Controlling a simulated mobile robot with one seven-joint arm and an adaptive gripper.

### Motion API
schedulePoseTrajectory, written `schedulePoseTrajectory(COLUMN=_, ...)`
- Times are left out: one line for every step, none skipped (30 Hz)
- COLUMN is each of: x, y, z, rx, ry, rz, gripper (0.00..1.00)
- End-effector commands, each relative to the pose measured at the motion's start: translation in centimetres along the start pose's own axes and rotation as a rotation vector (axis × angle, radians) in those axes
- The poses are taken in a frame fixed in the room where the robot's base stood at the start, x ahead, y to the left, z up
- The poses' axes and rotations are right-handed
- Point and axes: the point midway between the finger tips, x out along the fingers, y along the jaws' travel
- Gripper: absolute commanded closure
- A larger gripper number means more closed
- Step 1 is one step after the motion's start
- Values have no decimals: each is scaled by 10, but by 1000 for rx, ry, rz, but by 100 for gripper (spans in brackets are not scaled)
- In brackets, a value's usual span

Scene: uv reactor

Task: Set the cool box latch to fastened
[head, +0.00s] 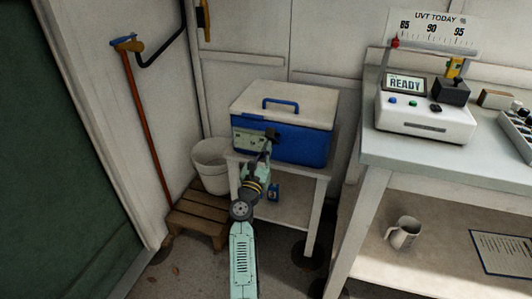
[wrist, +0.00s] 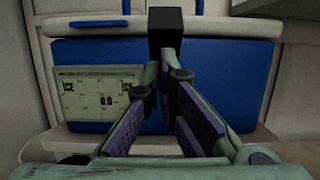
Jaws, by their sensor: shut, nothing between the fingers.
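The cool box (head: 300,148) is blue with a pale lid and stands on a small white table; it also fills the wrist view (wrist: 230,80). Its lid (head: 285,103) looks down flat on the body. A dark block (wrist: 165,28), apparently the latch, shows upright at the front by the lid's edge. My gripper (head: 265,148) reaches to the box front. In the wrist view my gripper (wrist: 168,55) is shut and empty, its fingertips just below or against the block. Whether they touch it I cannot tell. The fingers hide part of the box front.
A pale panel marked ICE (wrist: 100,95) is on the box front, left of my fingers. A blue handle (head: 281,104) is on the lid. A white bucket (head: 210,165) and wooden pallet (head: 198,215) are left; the bench (head: 385,160) with a READY instrument (head: 425,110) is right.

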Motion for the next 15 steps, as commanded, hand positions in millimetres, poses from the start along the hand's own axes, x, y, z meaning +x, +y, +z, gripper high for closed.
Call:
schedulePoseTrajectory(x=3, y=0, z=4, rx=0, ry=0, rz=-1, gripper=100)
schedulePoseTrajectory(x=4, y=0, z=6, rx=0, ry=0, rz=-1, gripper=100)
schedulePoseTrajectory(x=5, y=0, z=7, rx=1, ry=0, rz=-1, gripper=100)
schedulePoseTrajectory(x=6, y=0, z=9, rx=1, ry=0, rz=-1, gripper=100)
schedulePoseTrajectory(x=7, y=0, z=10, rx=1, ry=0, rz=-1, gripper=100)
schedulePoseTrajectory(x=9, y=-1, z=11, rx=1, ry=1, rz=-1, gripper=100)
schedulePoseTrajectory(x=10, y=-1, z=12, rx=1, ry=1, rz=-1, gripper=100)
schedulePoseTrajectory(x=11, y=-1, z=14, rx=1, ry=1, rz=-2, gripper=100)
schedulePoseTrajectory(x=13, y=-1, z=15, rx=1, ry=1, rz=-2, gripper=100)
schedulePoseTrajectory(x=14, y=-1, z=16, rx=0, ry=0, rz=-2, gripper=100)
schedulePoseTrajectory(x=15, y=-1, z=18, rx=0, ry=0, rz=-2, gripper=100)
schedulePoseTrajectory(x=17, y=-1, z=19, rx=0, ry=0, rz=-3, gripper=100)
schedulePoseTrajectory(x=18, y=-1, z=20, rx=0, ry=0, rz=-3, gripper=100)
schedulePoseTrajectory(x=19, y=-1, z=21, rx=0, ry=0, rz=-3, gripper=100)
schedulePoseTrajectory(x=21, y=-1, z=23, rx=0, ry=0, rz=-3, gripper=100)
